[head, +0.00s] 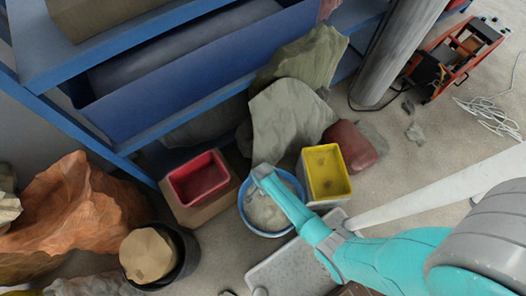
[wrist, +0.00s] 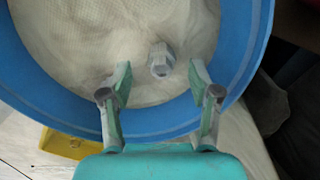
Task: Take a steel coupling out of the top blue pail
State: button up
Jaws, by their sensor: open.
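The blue pail (head: 246,217) stands on the floor in the middle of the head view, and its rim (wrist: 240,70) curves around the wrist view. It holds a pale, sand-coloured fill or lining (wrist: 90,45). A small grey steel coupling (wrist: 161,60) lies on that pale surface, near the pail's lower wall in the wrist view. My gripper (wrist: 155,82) is open, its two fingers reaching over the rim on either side of the coupling, apart from it. In the head view my gripper (head: 262,172) is over the pail, and the coupling cannot be made out.
A red bin (head: 200,178) on a cardboard box stands left of the pail, and a yellow bin (head: 326,172) stands right. Grey sacks (head: 290,120) lie behind, below the blue shelf (head: 190,85). A black bucket (head: 180,262) stands at lower left. Open floor lies at right.

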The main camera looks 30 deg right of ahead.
jog(key=shift+w+f, duration=0.1)
jog(key=shift+f, duration=1.45)
grip_shut()
